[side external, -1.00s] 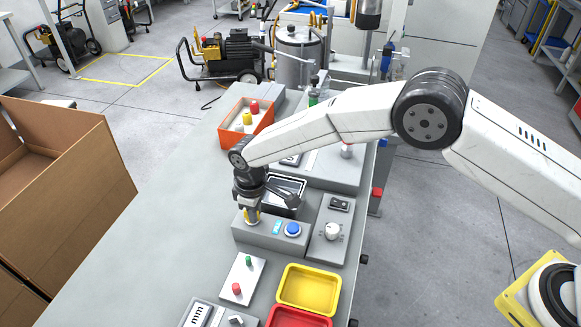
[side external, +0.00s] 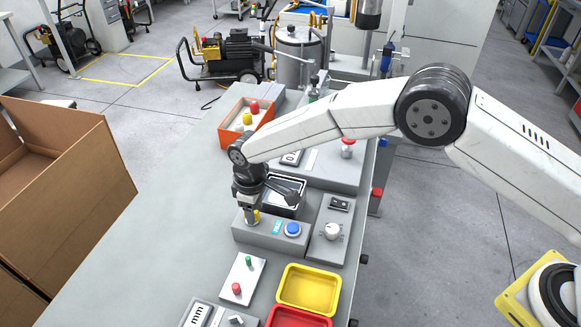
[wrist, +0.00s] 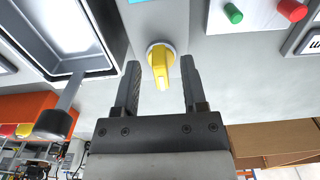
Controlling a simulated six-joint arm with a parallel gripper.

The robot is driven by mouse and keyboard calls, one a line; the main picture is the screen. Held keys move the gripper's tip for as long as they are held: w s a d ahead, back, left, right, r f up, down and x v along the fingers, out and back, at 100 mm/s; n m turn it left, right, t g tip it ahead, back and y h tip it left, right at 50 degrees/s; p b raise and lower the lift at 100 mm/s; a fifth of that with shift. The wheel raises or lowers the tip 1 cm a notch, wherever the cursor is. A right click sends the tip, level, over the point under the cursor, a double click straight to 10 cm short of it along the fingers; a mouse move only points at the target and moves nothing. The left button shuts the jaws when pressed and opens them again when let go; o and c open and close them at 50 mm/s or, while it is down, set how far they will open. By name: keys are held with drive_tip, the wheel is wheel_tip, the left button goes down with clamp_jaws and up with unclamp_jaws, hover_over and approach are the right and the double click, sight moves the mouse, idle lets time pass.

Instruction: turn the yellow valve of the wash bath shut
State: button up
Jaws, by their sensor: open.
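The yellow valve (wrist: 160,65) sits on a round pale base on the grey panel, and its lever points toward my gripper in the wrist view. My gripper (wrist: 160,70) is open, with one finger on each side of the valve and a visible gap on both sides. In the side external view my gripper (side external: 250,208) points down at the grey box, and the valve (side external: 257,216) is partly hidden behind a finger. The wash bath (wrist: 112,62), a rectangular basin with a dark rim, lies beside the valve. It also shows in the side external view (side external: 301,203).
A black handle (wrist: 57,120) juts from the bath close to my gripper. A blue button (side external: 293,229) and a white knob (side external: 332,231) are right of the valve. A yellow tray (side external: 309,288) stands nearer. The bench's left side (side external: 160,225) is clear.

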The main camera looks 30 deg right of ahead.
drive_tip(key=shift+r, duration=3.45)
drive_tip(key=shift+d, duration=0.1)
drive_tip(key=shift+d+r, duration=0.2)
drive_tip(key=shift+d, duration=0.05)
drive_tip(key=s+d+r+m, duration=0.2)
drive_tip(key=d+r+m, duration=0.15)
drive_tip(key=d, duration=0.65)
drive_tip(key=s+d+r+m+t, duration=0.2)
drive_tip(key=s+d+m, duration=0.3)
drive_tip(key=s+d, duration=1.4)
drive_tip(key=shift+s+d+r+t, duration=0.3)
drive_tip(key=shift+s+d, duration=0.05)
drive_tip(key=shift+s, duration=0.1)
